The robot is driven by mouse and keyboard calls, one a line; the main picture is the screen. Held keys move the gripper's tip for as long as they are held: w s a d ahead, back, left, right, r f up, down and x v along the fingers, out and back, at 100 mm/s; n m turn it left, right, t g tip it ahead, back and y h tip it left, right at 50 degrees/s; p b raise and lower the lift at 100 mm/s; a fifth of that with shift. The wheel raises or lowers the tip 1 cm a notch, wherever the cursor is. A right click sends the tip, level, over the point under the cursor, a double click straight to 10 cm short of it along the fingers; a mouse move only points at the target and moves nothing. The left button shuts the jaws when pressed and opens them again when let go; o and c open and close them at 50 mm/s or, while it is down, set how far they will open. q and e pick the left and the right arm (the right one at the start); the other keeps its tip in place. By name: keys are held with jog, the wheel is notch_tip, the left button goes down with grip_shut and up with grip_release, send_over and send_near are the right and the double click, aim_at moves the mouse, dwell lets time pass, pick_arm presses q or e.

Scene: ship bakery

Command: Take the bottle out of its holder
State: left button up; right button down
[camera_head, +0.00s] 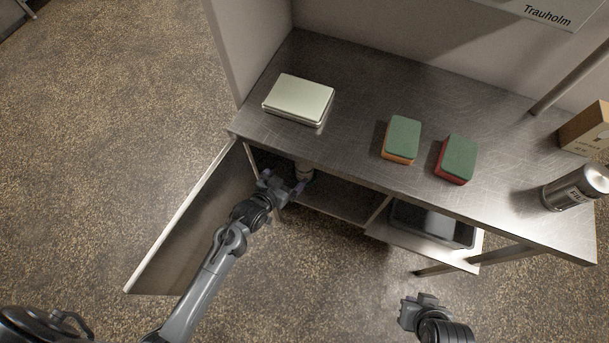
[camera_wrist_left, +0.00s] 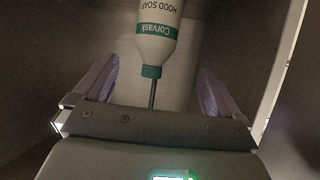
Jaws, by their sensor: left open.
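The bottle (camera_wrist_left: 158,35) shows in the left wrist view as a white body with a green band reading "Corvask HOOD SOAP", upside down in the picture. It has a green cap and a thin dark stem. My right gripper (camera_head: 418,308) is at the lower right, away from the counter.
The cupboard door (camera_head: 185,225) stands open left of my left arm. On the metal counter (camera_head: 350,90) are a pale tin (camera_head: 298,97), two sponges (camera_head: 402,138) (camera_head: 457,158), a metal canister (camera_head: 575,188) and a cardboard box (camera_head: 588,130). A dark tray (camera_head: 435,222) sits on the lower shelf.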

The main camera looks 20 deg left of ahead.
aim_at(298, 168)
pick_arm(q)
jog(key=shift+w+d+f+t+b, duration=0.15)
jog(key=shift+w+f+b, duration=0.15)
jog(key=shift+f, duration=0.3)
jog(key=shift+w+f+t+b, duration=0.15)
jog(key=shift+f+b, duration=0.1)
jog(key=shift+f, duration=0.3)
jog(key=b+x, duration=0.2)
jog(key=x, duration=0.2)
jog(key=shift+w, duration=0.2)
jog(key=shift+w+d+f, duration=0.1)
jog(key=shift+w+f, duration=0.1)
jog(key=shift+w, duration=0.35)
jog(key=shift+w+d+f+b, duration=0.15)
jog(key=shift+w+f+b, duration=0.15)
jog(key=shift+b, duration=0.25)
jog(key=x, duration=0.1)
jog(key=b+x, duration=0.2)
jog(key=shift+d, duration=0.25)
jog(key=shift+w+d+f+b, duration=0.15)
jog(key=shift+w+b, duration=0.15)
jog(key=shift+w, duration=0.3)
pick_arm(e)
notch_tip(298, 168, down, 8)
jog(key=shift+r, duration=0.2)
pick_arm(q)
jog(key=shift+s, duration=0.1)
